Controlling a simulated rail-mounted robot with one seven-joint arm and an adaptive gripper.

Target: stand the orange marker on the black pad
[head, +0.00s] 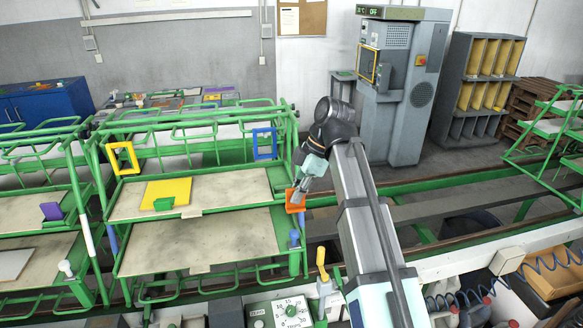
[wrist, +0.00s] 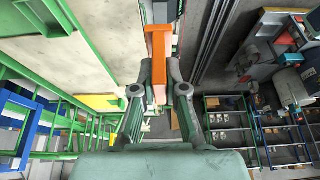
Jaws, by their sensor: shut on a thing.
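The orange marker (head: 292,206) is at the right end of the green rack in the head view, at the tip of my gripper (head: 299,192). In the wrist view the marker (wrist: 159,48) is an upright orange piece between the two fingers of my gripper (wrist: 159,75), which are shut on it. The fingers hide part of its sides. I cannot make out the black pad with certainty in either view.
The green rack (head: 200,222) has beige shelves. A yellow frame (head: 123,158) and a blue frame (head: 264,143) stand on the rack. A grey cabinet (head: 398,85) stands behind.

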